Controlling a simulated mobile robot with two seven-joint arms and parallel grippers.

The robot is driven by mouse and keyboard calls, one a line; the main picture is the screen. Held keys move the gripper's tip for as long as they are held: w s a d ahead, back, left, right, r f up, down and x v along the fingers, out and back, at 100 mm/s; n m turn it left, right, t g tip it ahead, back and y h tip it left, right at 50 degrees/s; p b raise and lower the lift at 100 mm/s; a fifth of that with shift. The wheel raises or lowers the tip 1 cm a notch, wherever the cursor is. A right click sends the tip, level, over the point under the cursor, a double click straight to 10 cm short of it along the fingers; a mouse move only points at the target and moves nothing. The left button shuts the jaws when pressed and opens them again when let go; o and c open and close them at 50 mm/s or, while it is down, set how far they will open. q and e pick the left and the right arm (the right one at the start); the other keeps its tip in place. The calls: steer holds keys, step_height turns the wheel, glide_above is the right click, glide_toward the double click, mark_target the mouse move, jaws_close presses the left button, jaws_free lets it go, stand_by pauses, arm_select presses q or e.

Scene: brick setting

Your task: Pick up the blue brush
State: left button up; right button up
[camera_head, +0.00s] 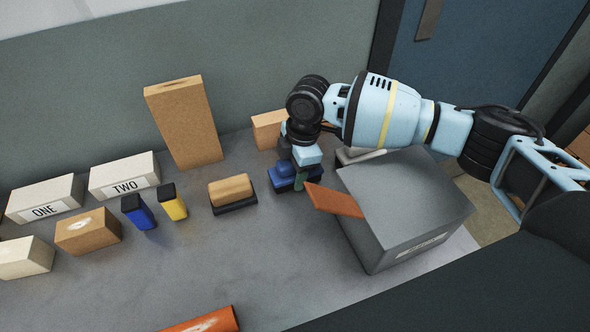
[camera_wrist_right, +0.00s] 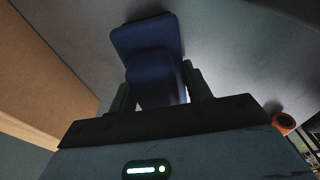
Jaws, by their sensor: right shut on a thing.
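The blue brush (camera_head: 283,180) is at the middle of the head view, left of the grey box, partly hidden by my right gripper. My right gripper (camera_head: 298,180) reaches down from above and is shut on it. In the right wrist view the blue brush (camera_wrist_right: 147,42) sits between the two dark fingers of the right gripper (camera_wrist_right: 160,88). I cannot tell whether the brush touches the table or is just above it. My left gripper is out of view.
A grey box (camera_head: 420,205) with an orange-brown flap (camera_head: 333,201) stands close on the right. A brown block on a dark base (camera_head: 231,191) is left of the brush. Blue (camera_head: 137,212) and yellow (camera_head: 172,203) items stand further left. The front table is mostly clear.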

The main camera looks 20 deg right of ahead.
step_height(320, 180, up, 10)
steer(key=shift+f+p, duration=0.1)
steer(key=shift+p, duration=0.2)
